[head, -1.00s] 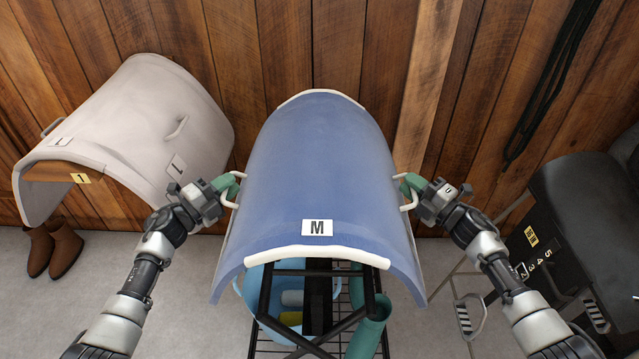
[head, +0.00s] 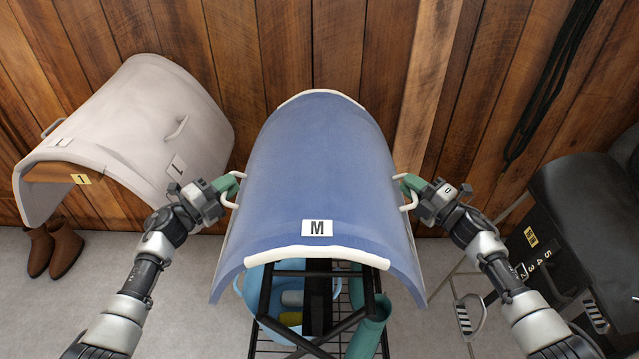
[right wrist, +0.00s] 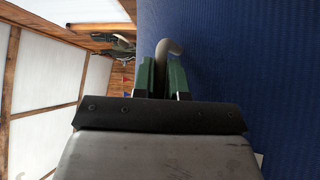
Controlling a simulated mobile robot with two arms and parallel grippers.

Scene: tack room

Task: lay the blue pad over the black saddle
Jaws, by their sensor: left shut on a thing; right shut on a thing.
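The blue pad (head: 318,165) is a curved sheet marked "M", with white-trimmed ends and white side handles. It arches over a black metal stand in the middle of the head view. My left gripper (head: 231,188) is shut on the pad's left handle. My right gripper (head: 408,188) is shut on its right handle; in the right wrist view its green fingers (right wrist: 163,78) close around the pale handle beside the blue surface. The black saddle (head: 585,205) is at the right edge, partly cut off, with stirrups hanging below.
A pale pad (head: 135,120) labelled 1 lies over a wooden rack at left, with brown boots (head: 52,250) below. A light-blue bucket (head: 250,285) and a green roll (head: 368,325) are under the stand. A plank wall is close behind.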

